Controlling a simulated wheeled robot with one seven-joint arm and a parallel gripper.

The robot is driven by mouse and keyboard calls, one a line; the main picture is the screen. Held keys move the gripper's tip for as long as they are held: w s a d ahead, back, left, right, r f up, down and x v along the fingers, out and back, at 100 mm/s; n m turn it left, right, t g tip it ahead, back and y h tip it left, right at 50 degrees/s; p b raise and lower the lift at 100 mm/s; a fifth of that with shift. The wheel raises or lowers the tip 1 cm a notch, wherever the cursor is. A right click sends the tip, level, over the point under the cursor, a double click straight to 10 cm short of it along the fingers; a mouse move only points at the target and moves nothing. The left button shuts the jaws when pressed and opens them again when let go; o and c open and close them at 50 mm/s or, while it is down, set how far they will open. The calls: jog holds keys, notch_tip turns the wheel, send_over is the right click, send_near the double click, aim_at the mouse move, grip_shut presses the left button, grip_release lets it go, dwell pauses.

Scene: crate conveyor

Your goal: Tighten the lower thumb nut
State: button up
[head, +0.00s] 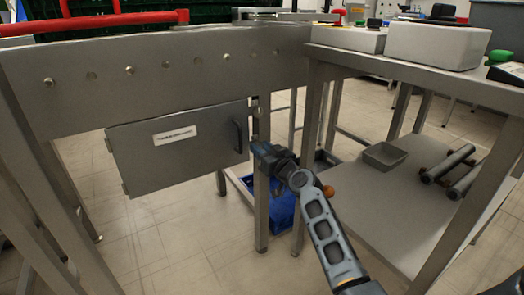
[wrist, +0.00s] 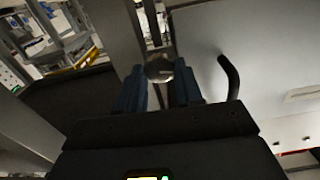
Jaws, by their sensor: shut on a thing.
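The lower thumb nut (wrist: 158,68) is a round metal knob between the two blue fingers of my gripper (wrist: 159,88) in the wrist view. My gripper is shut on it. In the head view my gripper (head: 262,150) is at the right edge of the grey cabinet door, by the frame leg, and hides the nut. The closed door (head: 175,150) has a white label and a black handle (head: 238,137), which also shows right of the fingers in the wrist view (wrist: 230,75). A small fitting (head: 255,106) sits above my gripper by the door's upper right corner.
The frame leg (head: 262,210) stands close by my gripper. A blue crate (head: 280,205) is on the floor behind it. The bench at right has a lower shelf (head: 375,220) with a grey tray (head: 384,156) and dark cylinders (head: 448,163). Open floor lies below the door.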

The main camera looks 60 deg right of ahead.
jog(key=m, duration=0.3)
jog(key=shift+m, duration=0.4)
jog(key=m, duration=0.3)
jog(key=shift+d+m, duration=0.1)
jog(key=shift+m, duration=0.2)
jog(key=m+p, duration=0.1)
jog(key=m, duration=0.3)
jog(key=shift+s+f+m+p, duration=0.15)
jog(key=shift+m+p, duration=0.35)
jog(key=shift+m, duration=1.4)
jog(key=shift+d, duration=0.1)
jog(key=o, duration=1)
jog(key=shift+o, duration=0.2)
jog(key=p+v, duration=0.1)
jog(key=v, duration=0.6)
jog(key=shift+s+a, duration=0.25)
jog(key=shift+s, duration=0.05)
